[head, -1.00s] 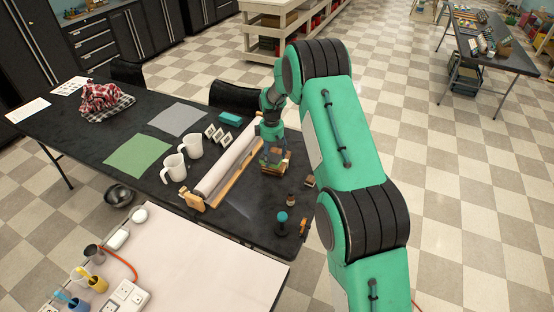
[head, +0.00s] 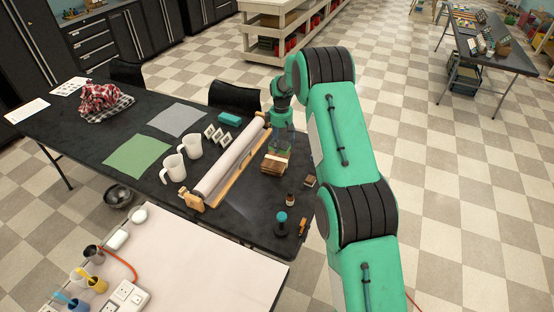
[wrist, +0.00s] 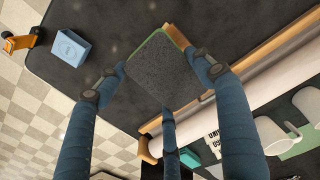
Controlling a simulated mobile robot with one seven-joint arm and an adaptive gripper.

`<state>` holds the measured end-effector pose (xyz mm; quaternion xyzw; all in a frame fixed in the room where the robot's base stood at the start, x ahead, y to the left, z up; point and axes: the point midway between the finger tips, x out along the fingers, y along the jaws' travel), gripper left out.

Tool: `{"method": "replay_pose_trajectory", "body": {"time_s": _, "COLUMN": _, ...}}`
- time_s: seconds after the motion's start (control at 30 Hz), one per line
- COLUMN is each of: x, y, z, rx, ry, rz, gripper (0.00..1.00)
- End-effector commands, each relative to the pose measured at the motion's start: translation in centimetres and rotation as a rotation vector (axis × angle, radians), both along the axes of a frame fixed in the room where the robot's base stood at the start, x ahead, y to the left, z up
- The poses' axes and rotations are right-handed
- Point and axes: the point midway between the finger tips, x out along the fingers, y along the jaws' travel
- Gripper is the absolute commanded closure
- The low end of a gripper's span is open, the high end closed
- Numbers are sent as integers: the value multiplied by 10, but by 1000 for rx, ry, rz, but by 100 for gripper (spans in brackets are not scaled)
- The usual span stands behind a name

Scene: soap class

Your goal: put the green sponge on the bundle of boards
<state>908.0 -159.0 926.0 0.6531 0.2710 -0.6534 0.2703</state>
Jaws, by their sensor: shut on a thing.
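The green sponge (wrist: 162,72) shows in the wrist view as a dark grey pad with a thin green edge. It sits between the fingers of my gripper (wrist: 160,75), which is shut on it. In the head view my gripper (head: 281,145) points down directly above the bundle of boards (head: 274,164), a small tan stack on the black table. The sponge is hard to make out there. I cannot tell whether it touches the boards. In the wrist view the sponge covers most of what lies below it.
A long paper roll (head: 231,160) in a wooden holder lies just left of the boards. A small bottle (head: 290,200), a teal-topped item (head: 281,218) and an orange item (head: 303,227) stand near the table's front.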

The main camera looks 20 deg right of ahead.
Motion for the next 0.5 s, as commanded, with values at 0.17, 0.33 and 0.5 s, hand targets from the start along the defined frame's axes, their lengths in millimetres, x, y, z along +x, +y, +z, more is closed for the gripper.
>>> {"method": "replay_pose_trajectory", "body": {"time_s": 0.17, "x": 0, "y": 0, "z": -14, "rx": 0, "ry": 1, "rz": 0, "gripper": 51}}
{"method": "replay_pose_trajectory", "body": {"time_s": 0.33, "x": 0, "y": 0, "z": -38, "rx": 0, "ry": 1, "rz": 0, "gripper": 51}}
{"method": "replay_pose_trajectory", "body": {"time_s": 0.5, "x": 0, "y": 0, "z": -57, "rx": 0, "ry": 1, "rz": 0, "gripper": 51}}
